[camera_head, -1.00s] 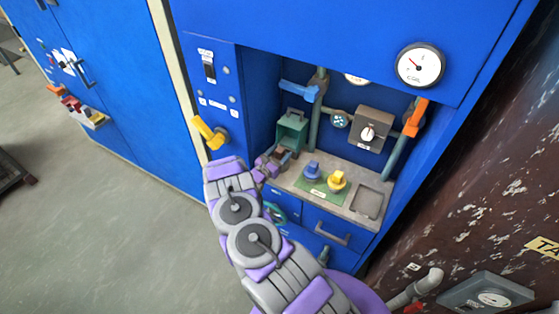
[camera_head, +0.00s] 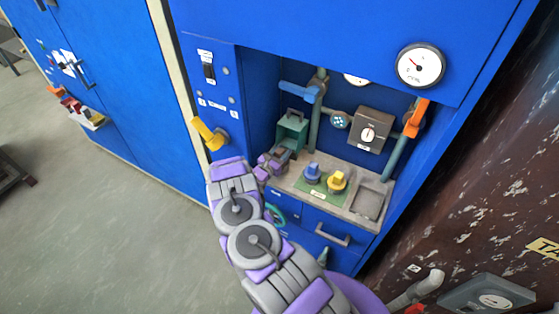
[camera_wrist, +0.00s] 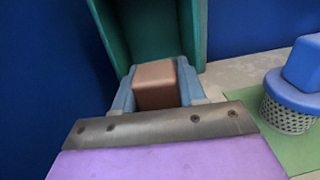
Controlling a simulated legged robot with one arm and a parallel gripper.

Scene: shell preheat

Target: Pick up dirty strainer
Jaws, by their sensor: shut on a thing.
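A brown block (camera_wrist: 156,85), seemingly the top of the dirty strainer, sits between the blue-grey fingers of my gripper (camera_wrist: 157,92) in the wrist view. The fingers are shut on its sides. Whatever is below the block is hidden. The open green housing (camera_wrist: 150,32) rises just behind it; in the head view this housing (camera_head: 291,132) stands at the left of the counter, with my gripper (camera_head: 277,156) at its front. A blue-topped strainer (camera_wrist: 290,100) with a pale perforated basket stands on a green mat to the right, apart from my gripper.
A yellow-topped piece (camera_head: 337,181) stands beside the blue one (camera_head: 312,171) on the green mat (camera_head: 318,189). A recessed tray (camera_head: 369,204) lies at the right of the counter. A blue lever (camera_head: 297,90) hangs above the housing. A blue wall bounds the left.

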